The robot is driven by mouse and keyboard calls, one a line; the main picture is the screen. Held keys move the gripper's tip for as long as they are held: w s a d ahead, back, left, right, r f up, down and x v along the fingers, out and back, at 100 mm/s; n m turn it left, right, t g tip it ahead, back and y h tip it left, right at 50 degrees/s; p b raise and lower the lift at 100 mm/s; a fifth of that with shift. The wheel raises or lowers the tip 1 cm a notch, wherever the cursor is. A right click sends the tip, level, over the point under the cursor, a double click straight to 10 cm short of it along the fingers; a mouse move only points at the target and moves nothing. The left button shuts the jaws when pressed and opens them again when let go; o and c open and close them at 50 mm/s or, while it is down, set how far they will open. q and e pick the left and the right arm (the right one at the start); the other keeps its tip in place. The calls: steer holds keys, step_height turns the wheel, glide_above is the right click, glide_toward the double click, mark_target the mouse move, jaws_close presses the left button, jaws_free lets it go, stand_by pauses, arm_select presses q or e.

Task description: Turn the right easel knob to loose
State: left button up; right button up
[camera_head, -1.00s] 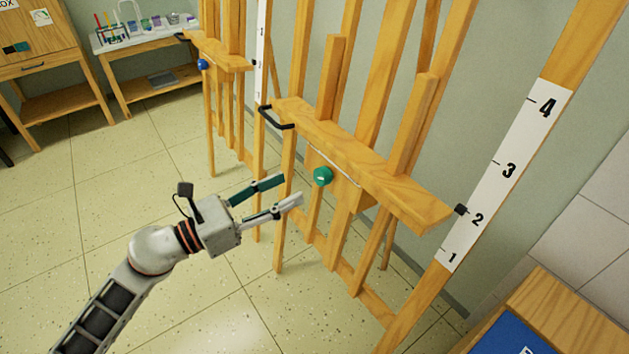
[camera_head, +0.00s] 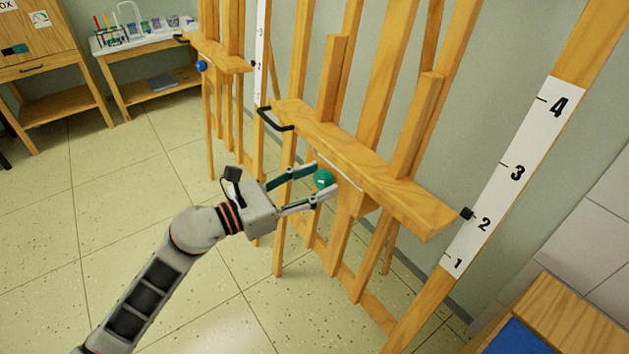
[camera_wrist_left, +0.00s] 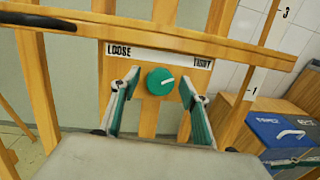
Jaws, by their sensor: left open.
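The right easel's green knob (camera_head: 323,179) sits on the front of the easel below its wooden ledge (camera_head: 365,165). In the left wrist view the knob (camera_wrist_left: 160,81) carries a white mark pointing up and right, toward the TIGHT end of a white label strip (camera_wrist_left: 158,57) that reads LOOSE at left and TIGHT at right. My left gripper (camera_head: 324,178) is open, with one finger on each side of the knob. In the left wrist view a gap shows between each finger and the knob.
A black handle (camera_head: 275,119) sticks out at the ledge's left end. A second easel with a blue knob (camera_head: 201,66) stands farther left. A blue box (camera_wrist_left: 285,135) on a wooden cabinet is at right. The floor on the left is clear.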

arm_select(q)
steer(key=c, duration=1.1)
